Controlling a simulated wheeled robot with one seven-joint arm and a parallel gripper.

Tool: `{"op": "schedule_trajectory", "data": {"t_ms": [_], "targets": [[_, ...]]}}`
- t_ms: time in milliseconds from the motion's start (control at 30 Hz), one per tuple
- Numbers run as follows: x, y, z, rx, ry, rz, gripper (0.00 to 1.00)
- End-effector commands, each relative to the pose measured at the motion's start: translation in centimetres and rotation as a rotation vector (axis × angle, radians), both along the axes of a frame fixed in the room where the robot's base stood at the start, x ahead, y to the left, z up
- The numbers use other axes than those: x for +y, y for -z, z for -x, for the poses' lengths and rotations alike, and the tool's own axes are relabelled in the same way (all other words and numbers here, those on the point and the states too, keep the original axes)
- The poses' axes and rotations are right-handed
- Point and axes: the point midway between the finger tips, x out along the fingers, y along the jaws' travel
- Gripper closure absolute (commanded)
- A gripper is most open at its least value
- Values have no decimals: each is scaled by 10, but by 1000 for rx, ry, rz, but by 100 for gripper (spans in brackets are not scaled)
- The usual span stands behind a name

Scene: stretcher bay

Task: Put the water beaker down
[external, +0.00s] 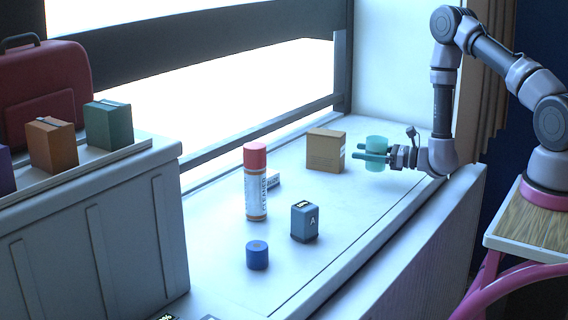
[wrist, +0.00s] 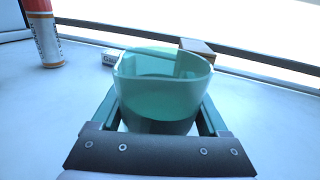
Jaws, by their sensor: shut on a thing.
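The water beaker is a translucent green-teal cup (external: 376,156) at the right end of the white surface in the external view. In the wrist view the beaker (wrist: 160,90) stands upright between the two green fingers, with darker liquid in its lower part. My gripper (external: 374,155) is shut on the beaker from the right side. It also shows in the wrist view (wrist: 160,118). I cannot tell whether the beaker's base touches the surface; the base is partly hidden by the gripper.
A cardboard box (external: 325,151) stands close left of the beaker. The white surface (external: 365,205) in front of the beaker is clear.

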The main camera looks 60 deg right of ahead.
Motion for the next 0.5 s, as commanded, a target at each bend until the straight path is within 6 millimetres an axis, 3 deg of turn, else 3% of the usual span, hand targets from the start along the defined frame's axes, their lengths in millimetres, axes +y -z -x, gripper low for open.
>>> {"op": "schedule_trajectory", "data": {"t_ms": [300, 500], "targets": [[0, 39, 0, 0, 0, -1, 86], [0, 45, 0, -1, -1, 0, 86]]}}
